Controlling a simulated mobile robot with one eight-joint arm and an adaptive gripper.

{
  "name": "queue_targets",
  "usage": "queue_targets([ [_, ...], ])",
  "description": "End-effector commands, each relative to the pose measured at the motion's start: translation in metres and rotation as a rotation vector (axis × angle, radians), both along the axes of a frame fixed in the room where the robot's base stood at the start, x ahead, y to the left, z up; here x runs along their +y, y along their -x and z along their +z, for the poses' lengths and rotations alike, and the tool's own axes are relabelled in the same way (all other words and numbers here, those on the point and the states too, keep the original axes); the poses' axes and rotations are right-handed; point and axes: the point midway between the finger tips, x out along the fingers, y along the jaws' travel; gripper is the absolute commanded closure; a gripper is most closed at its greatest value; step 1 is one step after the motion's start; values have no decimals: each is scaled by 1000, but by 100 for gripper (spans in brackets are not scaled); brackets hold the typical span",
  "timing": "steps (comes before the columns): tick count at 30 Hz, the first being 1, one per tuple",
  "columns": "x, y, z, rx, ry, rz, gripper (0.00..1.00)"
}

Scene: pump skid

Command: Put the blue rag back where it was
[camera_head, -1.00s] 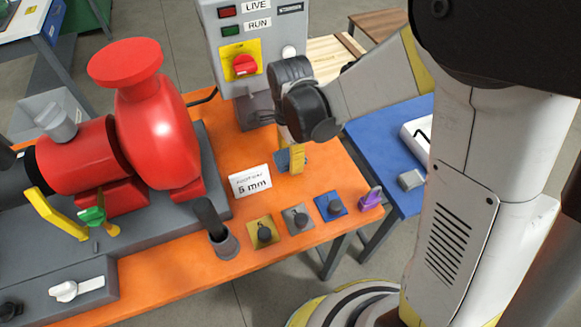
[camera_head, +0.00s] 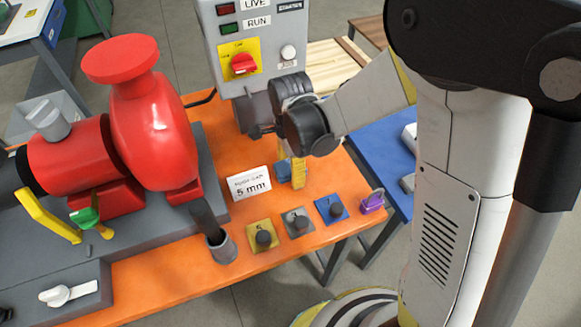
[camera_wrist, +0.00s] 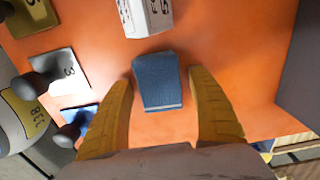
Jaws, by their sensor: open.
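The blue rag (camera_wrist: 158,82) lies on the orange bench top, between and just beyond my gripper's two yellow fingers in the wrist view. It also shows in the head view (camera_head: 282,172), partly hidden beside a finger. My gripper (camera_wrist: 162,105) is open, with a finger on each side of the rag and a gap on both sides. In the head view my gripper (camera_head: 297,172) points down at the bench, in front of the grey control box.
A white "5 mm" card (camera_head: 249,183) stands close to the rag. Yellow, grey and blue plates with black knobs (camera_head: 298,221) and a purple item (camera_head: 371,201) line the front edge. A grey cup (camera_head: 220,246) and the red pump (camera_head: 150,130) are to the left.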

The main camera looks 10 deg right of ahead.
Motion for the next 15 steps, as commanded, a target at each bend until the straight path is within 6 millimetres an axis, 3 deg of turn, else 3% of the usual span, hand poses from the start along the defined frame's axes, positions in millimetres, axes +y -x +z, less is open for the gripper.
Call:
queue_targets([
  [5, 0, 0, 14, 0, 0, 0, 31],
  [15, 0, 0, 90, 0, 0, 0, 31],
])
